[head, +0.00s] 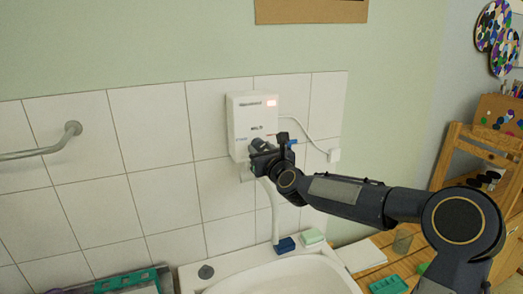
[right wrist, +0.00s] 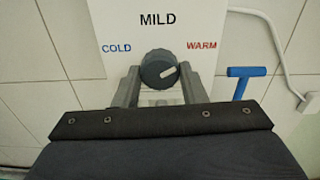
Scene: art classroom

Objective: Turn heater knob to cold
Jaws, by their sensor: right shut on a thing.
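The white wall heater (head: 240,118) hangs on the tiles above the sink, with a red lit indicator at its upper right. Its dark round knob (right wrist: 158,66) is in the middle of the right wrist view, below the word MILD, with COLD at left and WARM at right. The knob's pale mark slants up to the right, on the WARM side. My right gripper (right wrist: 159,84) has one finger on each side of the knob and is shut on it; in the head view the gripper (head: 259,150) is at the heater's lower front and mostly covers the knob. My left gripper is not in view.
A blue T-shaped handle (right wrist: 243,82) is right of the knob. A white cable runs from the heater to a wall box (head: 334,155). Below are the sink (head: 290,278), a blue block (head: 286,245) and a green soap-like block (head: 312,237). A grab rail (head: 45,149) is at left.

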